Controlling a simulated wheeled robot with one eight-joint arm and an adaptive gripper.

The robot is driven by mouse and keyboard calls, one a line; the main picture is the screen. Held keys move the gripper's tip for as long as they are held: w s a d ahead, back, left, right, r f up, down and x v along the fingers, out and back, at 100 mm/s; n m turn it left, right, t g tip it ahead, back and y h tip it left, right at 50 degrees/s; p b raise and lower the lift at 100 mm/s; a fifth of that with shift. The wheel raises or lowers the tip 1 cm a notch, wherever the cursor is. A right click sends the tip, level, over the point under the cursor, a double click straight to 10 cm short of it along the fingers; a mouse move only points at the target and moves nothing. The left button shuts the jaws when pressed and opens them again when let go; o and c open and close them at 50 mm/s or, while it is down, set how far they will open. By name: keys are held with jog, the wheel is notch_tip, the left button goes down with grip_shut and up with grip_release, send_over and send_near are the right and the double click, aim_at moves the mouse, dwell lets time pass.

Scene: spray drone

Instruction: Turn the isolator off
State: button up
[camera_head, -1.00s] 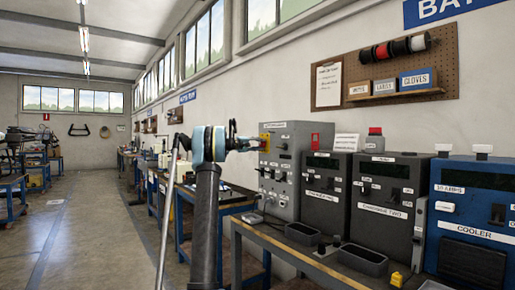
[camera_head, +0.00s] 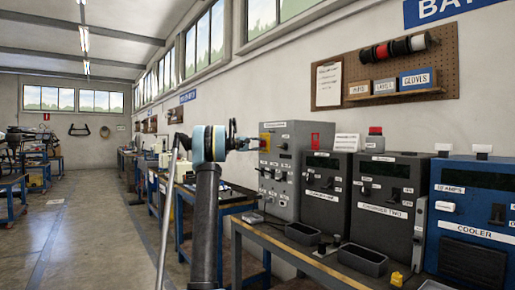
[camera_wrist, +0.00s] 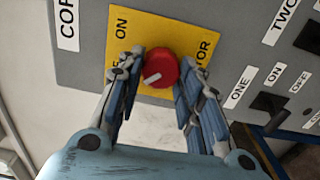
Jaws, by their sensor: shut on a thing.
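The isolator's round red knob (camera_wrist: 162,67) sits on a yellow plate (camera_wrist: 150,27) with an "ON" label at its upper left; other lettering is partly hidden by my fingers. A white mark on the knob points to the lower left in the wrist view. My gripper (camera_wrist: 163,76) has one finger on each side of the knob and is shut on it. In the head view, my gripper (camera_head: 247,144) reaches the yellow plate (camera_head: 265,143) on the upper left of the grey cabinet (camera_head: 290,185); the knob is too small to make out there.
Switches labelled "ONE" (camera_wrist: 268,103) and "TWO" (camera_wrist: 309,36) are on the same panel. Dark charger units (camera_head: 385,205) and a blue cooler (camera_head: 468,190) stand to the right on the bench. Trays (camera_head: 362,260) lie in front. The aisle floor (camera_head: 95,240) at left is clear.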

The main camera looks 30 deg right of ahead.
jog(key=o, duration=1.1)
jog(key=shift+w+a+f, duration=0.15)
jog(key=shift+w, duration=0.1)
jog(key=shift+c, duration=0.2)
jog(key=shift+s, duration=0.1)
jog(key=a, duration=1.2)
jog(key=shift+s, duration=0.45)
jog(key=shift+d, duration=0.1)
